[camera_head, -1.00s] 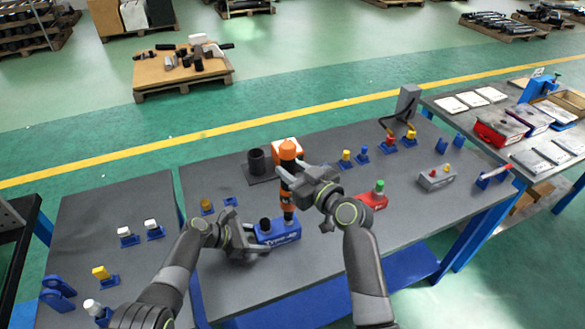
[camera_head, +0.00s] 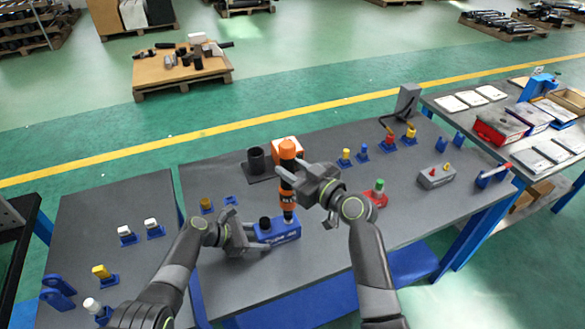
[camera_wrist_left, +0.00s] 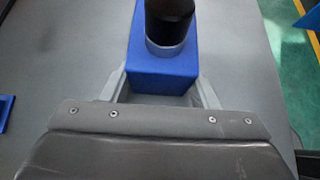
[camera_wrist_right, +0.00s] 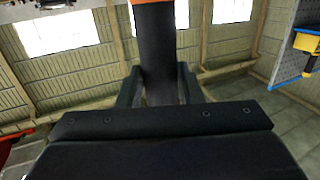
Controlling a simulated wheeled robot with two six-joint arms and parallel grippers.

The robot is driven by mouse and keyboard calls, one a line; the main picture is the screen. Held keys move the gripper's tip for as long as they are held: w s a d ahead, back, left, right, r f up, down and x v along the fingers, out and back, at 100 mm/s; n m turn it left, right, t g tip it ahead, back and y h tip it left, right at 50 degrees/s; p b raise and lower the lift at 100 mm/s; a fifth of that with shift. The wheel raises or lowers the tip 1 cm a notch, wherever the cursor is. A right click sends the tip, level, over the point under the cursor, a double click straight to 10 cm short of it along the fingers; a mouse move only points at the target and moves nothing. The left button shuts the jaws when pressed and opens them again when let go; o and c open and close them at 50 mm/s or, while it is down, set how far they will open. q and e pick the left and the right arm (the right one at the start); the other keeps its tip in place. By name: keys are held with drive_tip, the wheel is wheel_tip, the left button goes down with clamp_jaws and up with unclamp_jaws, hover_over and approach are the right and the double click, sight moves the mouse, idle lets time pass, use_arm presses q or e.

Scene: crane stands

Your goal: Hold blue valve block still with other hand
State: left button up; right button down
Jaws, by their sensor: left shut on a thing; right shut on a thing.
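My left gripper (camera_head: 256,240) is shut on the block's left end. In the left wrist view the block (camera_wrist_left: 165,72) sits between the two fingers (camera_wrist_left: 163,92), under the black cap. My right gripper (camera_head: 297,186) is shut around the dark body of an orange and black screwdriver tool (camera_head: 287,165). The tool stands upright with its lower end at the top of the block. The right wrist view shows the dark tool body (camera_wrist_right: 158,60) between the fingers. The exact tip contact is too small to tell.
A black cup on a base (camera_head: 257,163) and an orange-and-white box (camera_head: 288,148) stand behind the tool. A red block with a green top (camera_head: 377,195) is close to the right gripper. A grey block (camera_head: 436,177) lies farther right.

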sight(293, 158)
drive_tip(key=shift+f, duration=0.95)
idle(4.0)
drive_tip(key=shift+r, duration=0.1)
drive_tip(key=shift+r, duration=2.55)
use_arm(q)
drive_tip(key=o, duration=1.2)
drive_tip(key=shift+o, duration=0.2)
drive_tip(key=shift+v, duration=6)
